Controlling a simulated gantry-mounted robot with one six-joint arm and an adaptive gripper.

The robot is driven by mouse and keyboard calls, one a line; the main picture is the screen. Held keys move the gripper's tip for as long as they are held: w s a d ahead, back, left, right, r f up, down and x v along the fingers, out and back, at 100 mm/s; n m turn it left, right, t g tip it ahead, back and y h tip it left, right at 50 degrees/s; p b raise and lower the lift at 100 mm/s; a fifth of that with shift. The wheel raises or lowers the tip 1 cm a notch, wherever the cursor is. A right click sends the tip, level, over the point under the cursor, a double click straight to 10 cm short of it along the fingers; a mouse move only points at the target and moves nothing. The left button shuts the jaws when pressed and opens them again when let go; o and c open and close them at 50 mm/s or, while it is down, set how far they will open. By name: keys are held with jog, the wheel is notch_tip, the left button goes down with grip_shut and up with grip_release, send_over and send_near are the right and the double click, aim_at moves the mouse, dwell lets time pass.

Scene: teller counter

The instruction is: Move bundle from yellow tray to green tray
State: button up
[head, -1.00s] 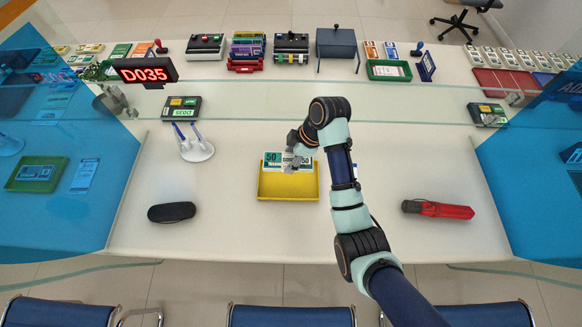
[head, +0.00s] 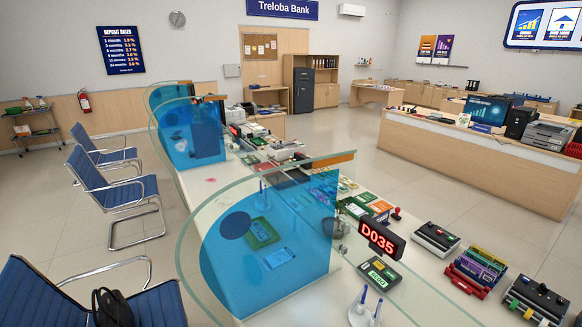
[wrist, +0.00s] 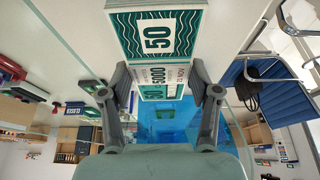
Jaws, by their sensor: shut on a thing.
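In the wrist view my gripper (wrist: 160,78) is shut on the bundle (wrist: 158,38), a block of white and dark-green banknotes marked 50. The bundle is between the two fingers, and its big printed face extends past the fingertips. A green tray (head: 263,232) shows in the head view on the counter, seen through the blue-tinted screen. My gripper and the yellow tray are outside the head view.
A curved glass screen with a blue panel (head: 225,270) stands around the green tray's section of counter. The D035 display (head: 381,240), a small keypad device (head: 379,271) and a pen stand (head: 364,312) are to its right. Blue chairs (head: 105,195) stand on the left.

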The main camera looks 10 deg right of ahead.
jog(key=w+a+m, duration=0.1)
jog(key=w+a, duration=0.6)
jog(key=a, duration=0.6)
jog(key=w+a+m+h, duration=0.1)
jog(key=w+a, duration=0.7)
jog(key=a, duration=0.5)
jog(key=w+a+m, duration=0.1)
jog(key=w+a, duration=0.6)
jog(key=a, duration=0.6)
jog(key=p+v, duration=2.2)
jog(key=p, duration=0.2)
jog(key=shift+a+p, duration=0.25)
jog(key=shift+p, duration=0.05)
